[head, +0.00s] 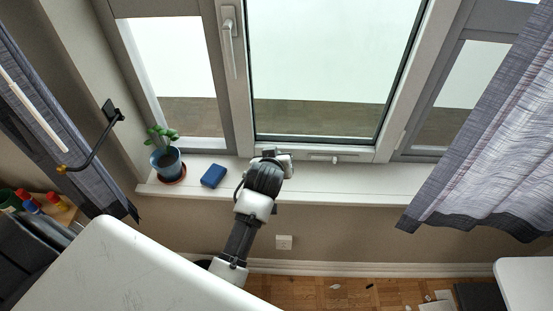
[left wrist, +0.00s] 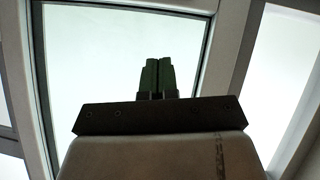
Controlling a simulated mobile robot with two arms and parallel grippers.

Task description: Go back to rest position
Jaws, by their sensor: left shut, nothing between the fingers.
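My left arm (head: 255,205) reaches from the bottom of the head view up to the window sill, with its wrist end in front of the lower window frame. In the left wrist view my left gripper (left wrist: 157,62) shows its dark green fingers closed together with nothing between them, in front of the bright window pane. In the head view the fingers are mostly hidden by the wrist. My right gripper is not in view.
A blue box (head: 214,175) and a potted plant (head: 166,160) stand on the white window sill (head: 350,183), left of my arm. A window handle (head: 229,35) is above. Curtains (head: 490,150) hang on both sides. A white desk top (head: 120,270) lies at lower left.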

